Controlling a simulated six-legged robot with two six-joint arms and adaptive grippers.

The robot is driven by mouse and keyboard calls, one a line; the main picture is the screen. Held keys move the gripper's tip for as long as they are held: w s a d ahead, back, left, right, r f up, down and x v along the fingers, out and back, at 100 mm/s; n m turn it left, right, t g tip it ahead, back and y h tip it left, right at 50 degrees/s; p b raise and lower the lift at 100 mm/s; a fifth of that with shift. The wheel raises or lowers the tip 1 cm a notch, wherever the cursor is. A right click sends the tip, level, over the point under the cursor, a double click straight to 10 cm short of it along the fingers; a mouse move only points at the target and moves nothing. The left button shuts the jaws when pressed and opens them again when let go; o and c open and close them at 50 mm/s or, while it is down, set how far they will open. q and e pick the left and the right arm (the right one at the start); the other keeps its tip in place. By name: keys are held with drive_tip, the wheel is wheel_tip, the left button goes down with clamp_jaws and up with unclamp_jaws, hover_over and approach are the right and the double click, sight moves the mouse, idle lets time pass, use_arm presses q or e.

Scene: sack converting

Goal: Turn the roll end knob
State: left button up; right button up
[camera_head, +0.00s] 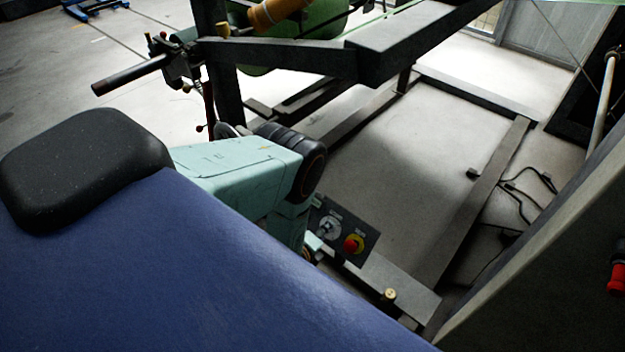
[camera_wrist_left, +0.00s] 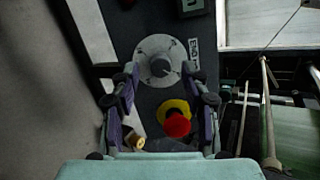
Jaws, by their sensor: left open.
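The roll end knob, which I take to be the pale grey round dial, is on a dark panel (camera_head: 365,235) in the head view. The dial (camera_head: 328,228) has a raised middle grip, and it also shows in the left wrist view (camera_wrist_left: 158,62) with a small white label beside it. My left gripper (camera_wrist_left: 160,84) is open, its two fingers on either side of the view, with the dial just beyond and between the fingertips. I see no contact. In the head view my teal arm mostly hides this gripper. My right gripper is not in view.
A red push button (camera_head: 353,243) on a yellow ring sits beside the dial; it also shows in the left wrist view (camera_wrist_left: 177,124). A small brass knob (camera_head: 389,294) stands on the frame. Dark frame beams (camera_head: 485,200) surround open floor. Cables (camera_head: 530,190) lie at right.

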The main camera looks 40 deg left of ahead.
use_arm(q)
drive_tip(key=v, duration=1)
drive_tip(key=shift+s+r, duration=0.25)
drive_tip(key=shift+d, duration=0.1)
